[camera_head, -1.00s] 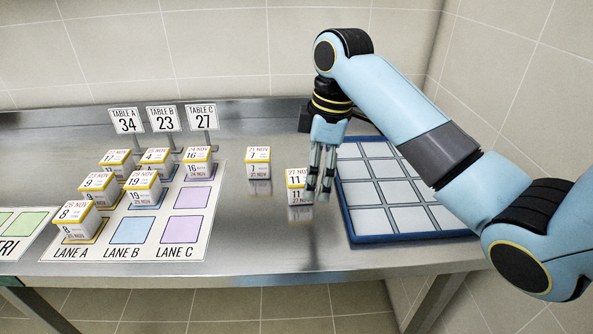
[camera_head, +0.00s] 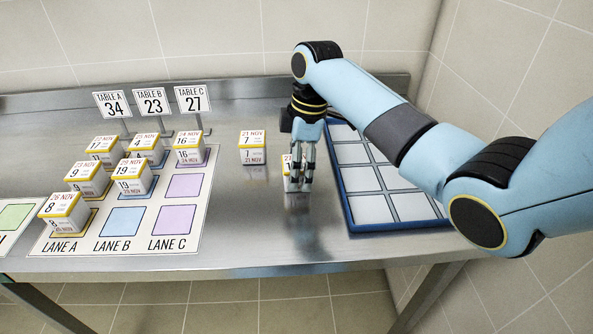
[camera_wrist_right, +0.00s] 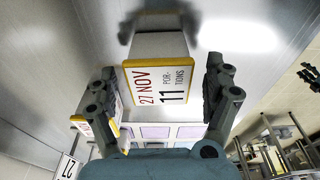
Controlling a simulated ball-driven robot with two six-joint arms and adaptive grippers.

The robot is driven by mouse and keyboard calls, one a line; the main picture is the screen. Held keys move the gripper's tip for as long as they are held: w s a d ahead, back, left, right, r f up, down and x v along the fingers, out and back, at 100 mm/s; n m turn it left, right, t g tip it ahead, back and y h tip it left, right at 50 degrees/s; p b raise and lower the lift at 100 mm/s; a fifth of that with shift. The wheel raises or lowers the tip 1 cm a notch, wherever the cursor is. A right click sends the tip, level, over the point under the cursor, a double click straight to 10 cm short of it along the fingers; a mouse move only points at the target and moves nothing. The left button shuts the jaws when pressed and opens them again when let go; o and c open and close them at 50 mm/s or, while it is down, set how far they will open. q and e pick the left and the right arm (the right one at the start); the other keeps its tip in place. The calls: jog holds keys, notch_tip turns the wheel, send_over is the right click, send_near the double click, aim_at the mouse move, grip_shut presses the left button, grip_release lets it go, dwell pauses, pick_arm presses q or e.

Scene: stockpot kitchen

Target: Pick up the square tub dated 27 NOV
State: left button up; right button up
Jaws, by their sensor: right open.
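The square tub dated 27 NOV (camera_wrist_right: 158,84) is white with a yellow edge and reads 11 portions. It stands between the spread fingers of my right gripper (camera_wrist_right: 165,92) in the right wrist view, with a visible gap on its right side. In the head view my right gripper (camera_head: 300,165) is open and reaches down over this tub (camera_head: 289,180), hiding most of its front. The tub rests on the steel counter. My left gripper is not in view.
A tub dated 21 NOV (camera_head: 252,146) stands to the left on the counter. A blue-rimmed grid tray (camera_head: 347,200) lies close on the right. Several dated tubs stand on the lane mat (camera_head: 170,248) at left, before table signs (camera_head: 149,102).

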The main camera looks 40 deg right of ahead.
jog(key=shift+w+f, duration=0.1)
jog(key=shift+f, duration=0.4)
jog(key=shift+c, duration=0.3)
jog(key=c, duration=1.3)
